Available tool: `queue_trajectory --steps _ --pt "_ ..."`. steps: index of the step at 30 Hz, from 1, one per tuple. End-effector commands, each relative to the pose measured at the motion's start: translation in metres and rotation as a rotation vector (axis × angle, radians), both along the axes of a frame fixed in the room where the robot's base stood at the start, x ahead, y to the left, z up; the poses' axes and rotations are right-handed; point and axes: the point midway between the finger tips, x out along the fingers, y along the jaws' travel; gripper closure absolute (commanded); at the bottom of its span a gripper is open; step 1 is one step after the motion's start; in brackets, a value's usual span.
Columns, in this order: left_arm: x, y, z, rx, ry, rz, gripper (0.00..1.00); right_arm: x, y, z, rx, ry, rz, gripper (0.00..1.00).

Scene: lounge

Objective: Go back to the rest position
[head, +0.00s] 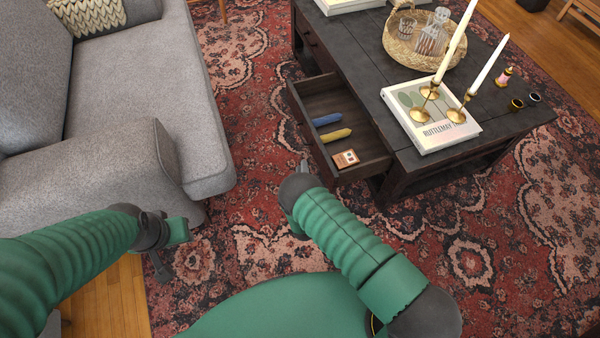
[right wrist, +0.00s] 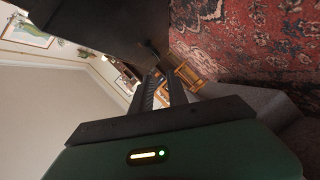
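My right arm reaches forward in the head view. Its gripper (head: 304,168) is mostly hidden behind the dark wrist joint, beside the front of the open drawer (head: 372,168). In the right wrist view its two dark fingers (right wrist: 160,90) stand apart with nothing between them. My left gripper (head: 162,268) points down in front of the grey sofa, above the floor. Its fingers are small and dark, and I cannot tell whether they are apart.
The dark coffee table (head: 350,60) holds a basket (head: 398,52), a book (head: 440,138) and candles (head: 487,68). The drawer holds a blue item (head: 327,120), a yellow item (head: 336,135) and a small card box (head: 346,158). A grey sofa (head: 140,75) stands left. Patterned rug lies between.

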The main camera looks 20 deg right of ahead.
Motion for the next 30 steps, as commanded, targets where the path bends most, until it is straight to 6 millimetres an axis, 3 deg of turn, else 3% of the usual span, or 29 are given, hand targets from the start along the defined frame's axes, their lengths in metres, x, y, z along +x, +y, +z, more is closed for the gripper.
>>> queue_trajectory --steps 12,16,20,23,26,30 --pt "0.000 0.000 0.000 0.000 0.000 0.000 0.64 0.000 0.000 0.001 0.000 -0.001 -0.001 0.81" --pt "0.000 0.000 0.000 0.000 0.000 0.000 0.64 0.013 0.003 0.017 0.068 0.032 -0.013 0.81" --pt "0.000 0.000 0.000 0.000 0.000 0.000 0.64 0.035 0.007 0.060 0.272 0.153 -0.053 0.81" --pt "0.000 0.000 0.000 0.000 0.000 0.000 0.64 0.030 0.009 0.103 0.454 0.286 -0.097 0.81" --pt "0.000 0.000 0.000 0.000 0.000 0.000 0.64 0.005 0.008 0.149 0.607 0.416 -0.148 0.81" --pt "0.000 0.000 0.000 0.000 0.000 0.000 0.64 -0.057 0.003 0.204 0.756 0.592 -0.239 0.81"
